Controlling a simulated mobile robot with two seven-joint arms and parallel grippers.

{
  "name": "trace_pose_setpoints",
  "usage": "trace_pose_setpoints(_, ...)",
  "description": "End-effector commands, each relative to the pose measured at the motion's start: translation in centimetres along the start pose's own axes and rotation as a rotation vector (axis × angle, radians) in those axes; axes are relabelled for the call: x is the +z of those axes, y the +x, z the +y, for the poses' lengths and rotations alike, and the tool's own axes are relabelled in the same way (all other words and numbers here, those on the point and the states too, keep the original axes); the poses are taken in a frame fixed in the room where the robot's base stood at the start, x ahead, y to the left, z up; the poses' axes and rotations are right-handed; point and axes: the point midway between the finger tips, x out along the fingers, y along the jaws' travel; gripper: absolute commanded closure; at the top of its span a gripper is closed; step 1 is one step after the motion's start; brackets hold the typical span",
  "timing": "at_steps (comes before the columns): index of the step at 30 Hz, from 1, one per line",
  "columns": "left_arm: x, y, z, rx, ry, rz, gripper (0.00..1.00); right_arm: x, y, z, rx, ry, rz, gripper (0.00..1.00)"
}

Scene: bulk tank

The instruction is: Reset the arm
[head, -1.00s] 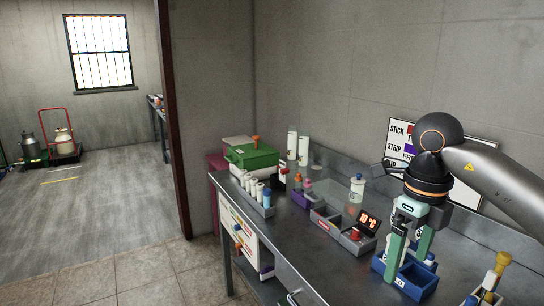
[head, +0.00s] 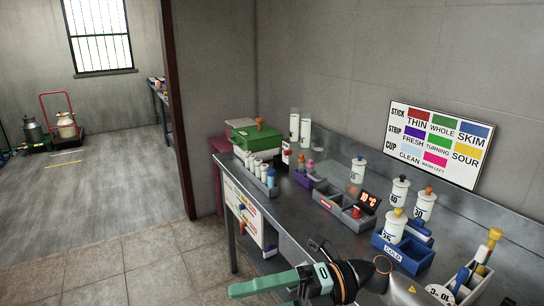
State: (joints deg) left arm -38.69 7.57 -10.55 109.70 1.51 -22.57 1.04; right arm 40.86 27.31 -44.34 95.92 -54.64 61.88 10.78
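My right gripper (head: 232,290) is low in the head view, in front of the bench's front edge, with its green fingers pointing left. The fingers are seen side-on and overlap, so the gap between them is hidden. No object shows at the fingertips. My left gripper is not in view. The blue tray (head: 405,262) labelled COLD sits on the steel bench behind and right of the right gripper.
The steel bench (head: 335,172) runs along the wall, with a colour chart (head: 438,143) above it. A grey box with a red 10 °C display (head: 367,200), a green-lidded box (head: 250,136) and a tube rack (head: 257,180) stand on it. Tiled floor (head: 150,265) is clear at left.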

Motion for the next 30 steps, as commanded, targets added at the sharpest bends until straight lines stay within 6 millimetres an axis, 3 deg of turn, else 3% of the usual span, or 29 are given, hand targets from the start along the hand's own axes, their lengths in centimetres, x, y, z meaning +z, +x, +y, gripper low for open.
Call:
trace_pose_setpoints(4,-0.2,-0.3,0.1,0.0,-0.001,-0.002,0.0,1.6,-0.1,0.7,0.293,0.205,-0.243,0.0)
trace_pose_setpoints(8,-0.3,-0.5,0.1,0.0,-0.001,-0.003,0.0,3.4,-2.4,-0.8,0.493,0.414,-0.484,0.0)
trace_pose_setpoints(12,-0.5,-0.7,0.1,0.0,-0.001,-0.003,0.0,4.1,-6.2,-5.2,0.655,0.674,-0.762,0.0)
trace_pose_setpoints(16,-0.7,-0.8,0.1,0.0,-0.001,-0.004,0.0,2.5,-10.0,-11.5,0.751,0.944,-1.029,0.0)
trace_pose_setpoints(20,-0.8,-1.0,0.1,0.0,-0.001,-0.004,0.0,-2.0,-13.1,-19.0,0.796,1.239,-1.293,0.0)
trace_pose_setpoints(24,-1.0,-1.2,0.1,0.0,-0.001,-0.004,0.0,-9.4,-15.0,-26.0,0.788,1.544,-1.541,0.0)
trace_pose_setpoints(27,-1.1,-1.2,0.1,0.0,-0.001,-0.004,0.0,-14.5,-15.4,-29.2,0.763,1.718,-1.666,0.0)
trace_pose_setpoints(30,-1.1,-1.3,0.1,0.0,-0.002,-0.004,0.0,-18.2,-15.4,-31.0,0.737,1.84,-1.747,0.0)
